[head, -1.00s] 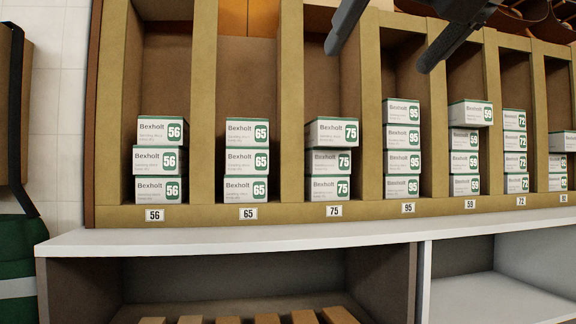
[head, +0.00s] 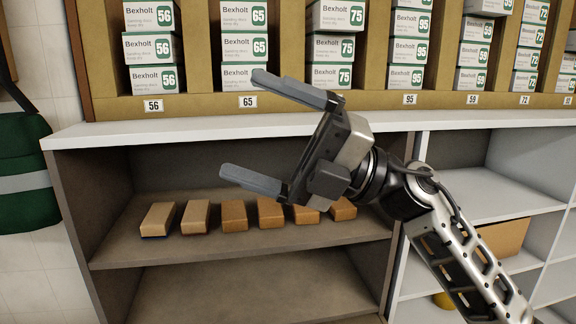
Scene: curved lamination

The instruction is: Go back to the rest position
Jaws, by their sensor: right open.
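My right gripper (head: 238,125) is in the middle of the head view, in front of the white counter edge and the shelf below it. Its two long grey fingers are wide apart and point left, with nothing between them. My right arm comes in from the lower right and hides part of the shelf and the label below the 75 stack. My left gripper is not in the head view.
White-green Bexholt boxes (head: 152,48) stand stacked in numbered compartments above the white counter (head: 100,131). Several brown blocks (head: 234,215) lie in a row on the shelf (head: 110,255) below. A green bag (head: 25,175) hangs at left. A cardboard box (head: 503,238) stands lower right.

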